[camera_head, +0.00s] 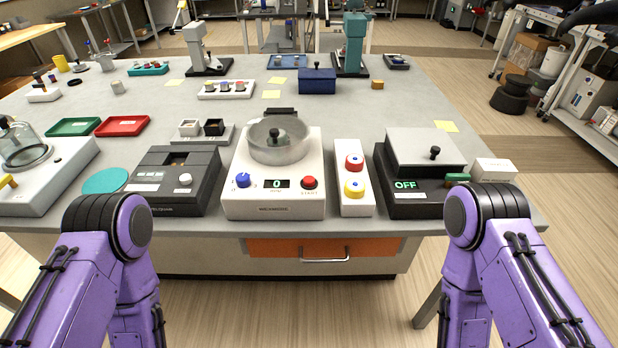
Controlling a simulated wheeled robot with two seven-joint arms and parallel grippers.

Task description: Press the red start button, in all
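A red button (310,182) sits on the front panel of a white centrifuge-like machine (273,207) at the table's near middle; small lettering under it is too blurred to read surely. The same panel has a blue knob (243,180) and a display (277,183) showing 0. A round translucent lid (279,152) with a dark knob covers the top. Only purple and black arm links of mine show at lower left and lower right; both grippers are out of view.
A dark machine (176,192) stands left of the white one. A black box (412,206) reading OFF, with a grey lid (424,148), stands right. Green (73,127) and red (122,125) trays lie left. An orange drawer (380,247) is under the table's front edge.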

